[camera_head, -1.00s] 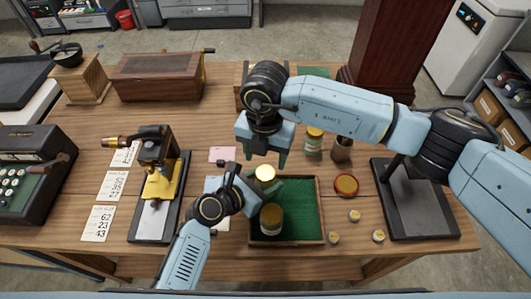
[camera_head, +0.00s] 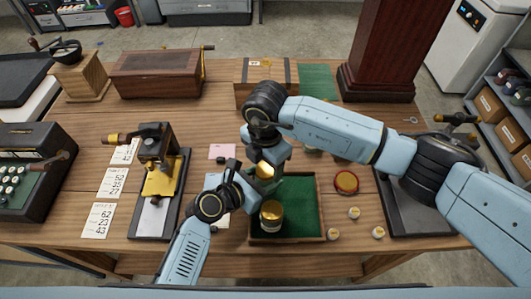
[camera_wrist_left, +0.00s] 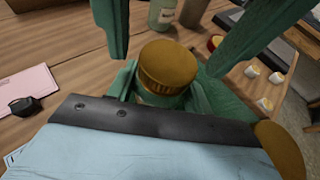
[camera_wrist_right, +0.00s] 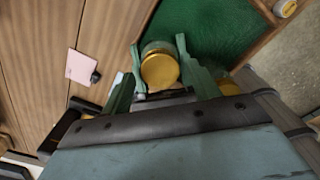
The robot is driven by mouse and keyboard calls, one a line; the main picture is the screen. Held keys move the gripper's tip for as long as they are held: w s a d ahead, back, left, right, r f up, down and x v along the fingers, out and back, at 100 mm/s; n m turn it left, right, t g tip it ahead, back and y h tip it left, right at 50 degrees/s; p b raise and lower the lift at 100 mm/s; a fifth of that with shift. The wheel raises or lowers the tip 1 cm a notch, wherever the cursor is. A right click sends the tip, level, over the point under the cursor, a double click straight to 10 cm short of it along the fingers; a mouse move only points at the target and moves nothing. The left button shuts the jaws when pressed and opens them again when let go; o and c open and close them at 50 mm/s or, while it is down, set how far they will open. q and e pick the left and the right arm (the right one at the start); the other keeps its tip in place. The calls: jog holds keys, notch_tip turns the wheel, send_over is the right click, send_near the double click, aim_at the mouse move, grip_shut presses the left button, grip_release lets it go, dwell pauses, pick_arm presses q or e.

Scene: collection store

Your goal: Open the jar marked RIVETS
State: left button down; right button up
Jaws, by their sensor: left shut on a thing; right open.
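A jar with a gold lid (camera_head: 265,169) stands upright between my grippers, over the tray's left part. My left gripper (camera_wrist_left: 167,92) is shut on this jar below its lid; the lid also shows in the right wrist view (camera_wrist_right: 160,70). My right gripper (camera_wrist_right: 160,75) is open, its fingers either side of the lid; I cannot tell if they touch it. A second gold-lidded jar (camera_head: 271,217) stands in the tray. A third jar (camera_wrist_left: 162,14) stands behind, mostly hidden by my right arm in the head view. No jar label is readable, so I cannot tell which is marked RIVETS.
The green-lined tray (camera_head: 321,205) is at the table's front. A red-rimmed round lid (camera_head: 346,182) and several small pots (camera_head: 354,213) lie right of it. A brass and black press (camera_head: 158,180) and number cards (camera_head: 98,220) are left. A wooden box (camera_head: 255,77) stands behind.

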jog(key=shift+f, duration=0.35)
jog(key=c, duration=1)
jog(key=n, duration=0.2)
jog(key=shift+r+n, duration=0.1)
jog(key=shift+n, duration=0.3)
jog(key=n, duration=0.4)
jog(key=o, duration=1.1)
